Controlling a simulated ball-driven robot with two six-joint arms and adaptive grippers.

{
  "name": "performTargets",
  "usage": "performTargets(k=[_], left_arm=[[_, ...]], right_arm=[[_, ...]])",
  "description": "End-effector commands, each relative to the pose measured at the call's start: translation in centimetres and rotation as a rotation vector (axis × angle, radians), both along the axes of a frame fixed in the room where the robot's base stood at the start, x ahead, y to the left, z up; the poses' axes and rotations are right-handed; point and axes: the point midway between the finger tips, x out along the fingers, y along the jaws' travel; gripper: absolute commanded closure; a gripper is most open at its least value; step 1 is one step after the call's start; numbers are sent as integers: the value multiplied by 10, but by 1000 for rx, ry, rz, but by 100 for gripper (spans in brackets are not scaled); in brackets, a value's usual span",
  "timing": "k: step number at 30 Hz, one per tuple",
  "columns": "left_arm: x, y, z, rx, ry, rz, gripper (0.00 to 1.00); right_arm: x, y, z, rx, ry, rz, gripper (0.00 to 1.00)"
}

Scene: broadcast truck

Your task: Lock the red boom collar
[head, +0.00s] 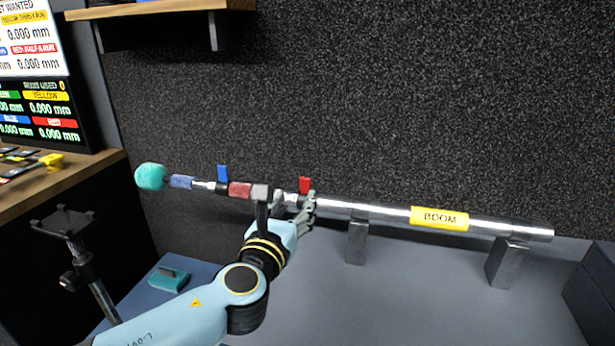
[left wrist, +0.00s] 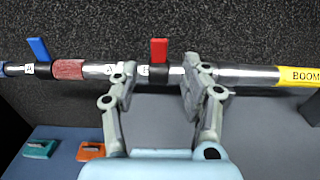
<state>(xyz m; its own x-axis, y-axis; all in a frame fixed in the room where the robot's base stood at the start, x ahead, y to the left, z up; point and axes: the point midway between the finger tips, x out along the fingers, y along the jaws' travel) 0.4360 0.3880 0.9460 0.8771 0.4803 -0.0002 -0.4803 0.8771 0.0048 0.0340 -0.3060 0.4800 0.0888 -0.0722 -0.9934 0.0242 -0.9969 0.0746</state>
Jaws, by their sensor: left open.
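The boom is a silver telescoping pole (head: 490,226) held level on two posts. The red boom collar is a dark ring with a red lever (head: 305,185) standing upright on the pole; the lever also shows in the left wrist view (left wrist: 159,50). My left gripper (head: 294,203) is open at the pole, in front of it. I cannot tell whether either finger touches. My right gripper is not in view.
A blue lever (head: 222,173) stands on another collar to the left, beside a red grip (head: 240,190). A teal foam tip (head: 151,177) ends the pole. Yellow BOOM label (head: 439,218) is to the right. A microphone-like stand (head: 68,224) stands at left.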

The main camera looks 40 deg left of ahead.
Motion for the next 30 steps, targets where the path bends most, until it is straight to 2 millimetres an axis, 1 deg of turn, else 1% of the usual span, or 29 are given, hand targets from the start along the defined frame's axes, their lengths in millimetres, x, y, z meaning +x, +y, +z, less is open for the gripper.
performTargets(k=[1,2,5,8,12,15,17,21,25,30], left_arm=[[10,6,4,3,-3,0,54],[15,8,3,3,-3,0,54],[33,19,4,1,-4,2,54],[50,28,2,0,-4,2,54],[67,37,1,-3,-3,1,54],[74,41,1,-3,-3,2,54],[76,42,1,-4,-2,2,54],[77,43,1,-4,-1,2,54],[77,43,1,-4,-2,2,54],[77,43,1,-4,-2,2,76]], right_arm=[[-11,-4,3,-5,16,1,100],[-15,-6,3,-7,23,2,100],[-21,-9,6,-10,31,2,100],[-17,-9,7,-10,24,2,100],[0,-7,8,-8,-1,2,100],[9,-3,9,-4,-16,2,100],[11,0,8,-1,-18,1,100],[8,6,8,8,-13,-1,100],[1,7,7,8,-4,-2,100],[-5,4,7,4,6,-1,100]])
